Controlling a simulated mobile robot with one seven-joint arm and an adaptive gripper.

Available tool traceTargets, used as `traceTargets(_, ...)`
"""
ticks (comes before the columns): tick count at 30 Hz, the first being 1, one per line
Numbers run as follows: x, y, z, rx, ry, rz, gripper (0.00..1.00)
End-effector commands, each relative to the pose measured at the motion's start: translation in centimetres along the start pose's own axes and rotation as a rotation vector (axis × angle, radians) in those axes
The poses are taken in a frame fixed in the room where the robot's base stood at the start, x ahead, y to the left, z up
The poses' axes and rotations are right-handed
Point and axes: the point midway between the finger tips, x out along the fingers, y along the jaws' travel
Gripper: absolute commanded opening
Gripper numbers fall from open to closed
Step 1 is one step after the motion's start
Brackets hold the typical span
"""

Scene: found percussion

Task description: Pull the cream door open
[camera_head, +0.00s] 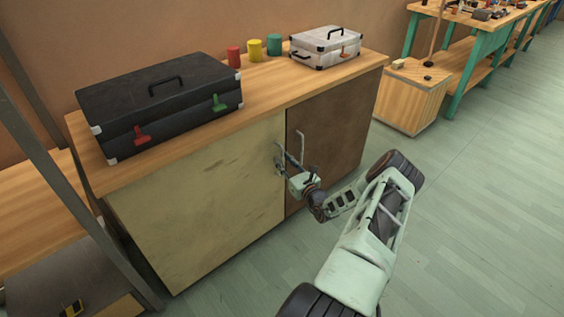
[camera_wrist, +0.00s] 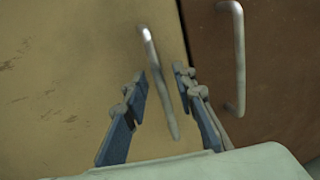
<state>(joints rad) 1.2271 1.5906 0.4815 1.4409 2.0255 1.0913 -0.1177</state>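The cream door (camera_head: 205,205) is the left door of a wooden cabinet and looks closed, its edge against the brown door. It also fills the left of the wrist view (camera_wrist: 60,70). Its silver bar handle (camera_wrist: 158,80) stands upright near the seam. My gripper (camera_head: 287,158) is at this handle in the head view. In the wrist view my gripper (camera_wrist: 162,82) is open, with one finger on each side of the handle's lower part. A gap shows between the handle and the left finger; contact on the right side is unclear.
The brown door (camera_head: 325,140) has its own bar handle (camera_wrist: 240,55), just right of my right finger. A black case (camera_head: 160,100), several coloured cans and a white case (camera_head: 325,47) stand on the cabinet top (camera_head: 270,88). A metal frame (camera_head: 75,200) stands at left. The floor in front is clear.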

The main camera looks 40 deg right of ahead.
Motion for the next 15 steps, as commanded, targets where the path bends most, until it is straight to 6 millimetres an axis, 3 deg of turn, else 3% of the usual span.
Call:
traceTargets(4,1.12,0.06,0.01,-0.001,-0.002,0.001,0.25)
traceTargets(13,1.29,0.05,0.07,-0.001,-0.001,0.001,0.25)
traceTargets(15,1.28,0.05,0.07,-0.001,-0.001,0.001,0.18)
